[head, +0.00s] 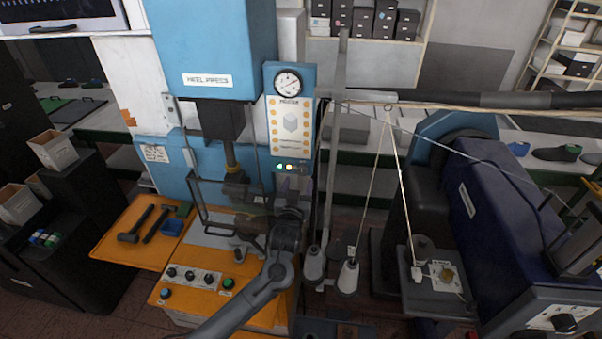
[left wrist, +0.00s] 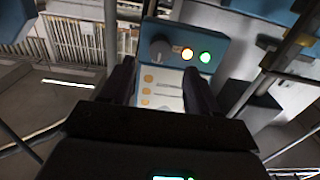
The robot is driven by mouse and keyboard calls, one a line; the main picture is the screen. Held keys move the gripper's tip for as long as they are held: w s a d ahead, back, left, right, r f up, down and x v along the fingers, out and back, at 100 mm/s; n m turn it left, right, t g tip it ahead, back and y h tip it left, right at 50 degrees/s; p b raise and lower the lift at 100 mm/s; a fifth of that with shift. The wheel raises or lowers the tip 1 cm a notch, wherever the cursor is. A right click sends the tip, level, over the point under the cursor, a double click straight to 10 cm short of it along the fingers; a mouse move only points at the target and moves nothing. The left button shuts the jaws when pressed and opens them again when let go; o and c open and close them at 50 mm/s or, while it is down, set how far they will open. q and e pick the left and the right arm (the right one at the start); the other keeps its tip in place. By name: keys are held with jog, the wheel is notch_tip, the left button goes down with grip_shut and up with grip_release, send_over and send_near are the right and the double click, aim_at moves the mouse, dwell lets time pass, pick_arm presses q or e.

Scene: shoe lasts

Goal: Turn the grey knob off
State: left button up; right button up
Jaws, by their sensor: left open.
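The grey knob (left wrist: 161,50) is on the blue lower end of a hanging control panel (head: 291,125), beside a lit amber light (left wrist: 187,54) and a lit green light (left wrist: 205,57). In the head view the knob is too small to make out clearly. My left gripper (left wrist: 158,75) is open, its two dark fingers apart on either side of the panel's white face in the left wrist view, with the knob beyond the fingertips and apart from them. In the head view my left gripper (head: 291,193) is just below the panel, partly hidden by its own wrist. My right gripper is out of view.
A blue heel press (head: 215,45) stands left of the panel, with a metal guard frame (head: 205,215) below.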

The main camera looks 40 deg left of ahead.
aim_at(302, 172)
pick_arm(q)
jog(key=shift+p+x, duration=0.4)
jog(key=shift+x, duration=2.15)
jog(key=shift+c, duration=0.2)
jog(key=c, duration=1)
